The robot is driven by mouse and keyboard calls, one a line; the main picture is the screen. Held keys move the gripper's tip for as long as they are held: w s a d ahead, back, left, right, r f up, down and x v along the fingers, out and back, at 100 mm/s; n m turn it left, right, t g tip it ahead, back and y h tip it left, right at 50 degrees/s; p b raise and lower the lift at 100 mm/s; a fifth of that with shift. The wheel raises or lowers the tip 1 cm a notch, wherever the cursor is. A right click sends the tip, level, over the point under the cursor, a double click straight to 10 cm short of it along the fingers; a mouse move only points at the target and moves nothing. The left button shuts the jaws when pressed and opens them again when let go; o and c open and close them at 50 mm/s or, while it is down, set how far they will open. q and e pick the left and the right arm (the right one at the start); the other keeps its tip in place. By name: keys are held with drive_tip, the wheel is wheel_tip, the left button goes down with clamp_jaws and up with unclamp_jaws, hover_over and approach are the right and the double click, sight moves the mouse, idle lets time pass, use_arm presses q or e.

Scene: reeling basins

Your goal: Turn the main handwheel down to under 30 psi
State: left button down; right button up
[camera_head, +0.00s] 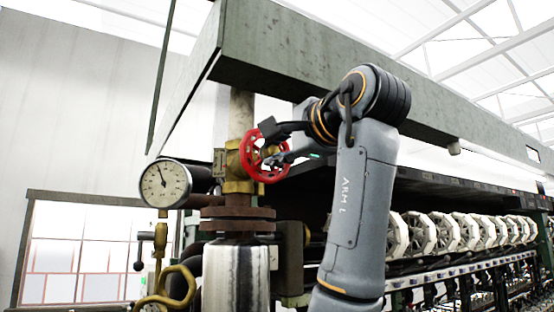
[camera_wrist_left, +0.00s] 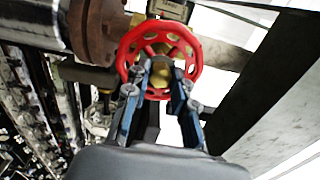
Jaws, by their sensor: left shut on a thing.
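The red handwheel (camera_head: 248,157) sits on a brass valve (camera_head: 236,186) on the vertical pipe. It also shows in the left wrist view (camera_wrist_left: 193,47), straight ahead of my fingers. My left gripper (camera_head: 272,150) reaches it from the right and is shut on the wheel; in the wrist view the fingertips (camera_wrist_left: 162,72) lie over its lower middle part. The exact contact is partly hidden. A round white pressure gauge (camera_head: 165,184) stands left of the valve, its dark needle pointing up and slightly left. Its numbers are too small to read. My right gripper is not in view.
A green-grey beam (camera_head: 290,50) runs above the valve and arm. Below the valve are a rusty flange (camera_head: 238,212) and a metal cylinder (camera_head: 236,275). Brass piping (camera_head: 178,285) bends at lower left. A row of white reels (camera_head: 440,235) extends to the right.

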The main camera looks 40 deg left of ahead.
use_arm(q)
drive_tip(key=m+b, duration=0.2)
drive_tip(key=m, duration=0.4)
drive_tip(key=shift+f, duration=0.2)
drive_tip(key=m+b, duration=0.1)
drive_tip(key=m, duration=0.2)
drive_tip(key=shift+r+m, duration=0.1)
drive_tip(key=shift+m, duration=0.6)
drive_tip(key=c, duration=1.2)
unclamp_jaws()
drive_tip(key=shift+w, duration=0.1)
clamp_jaws()
drive_tip(key=m+b, duration=0.2)
drive_tip(key=m, duration=0.4)
drive_tip(key=shift+r+m+b, duration=0.1)
drive_tip(key=shift+m+b, duration=0.25)
drive_tip(key=shift+m, duration=0.05)
unclamp_jaws()
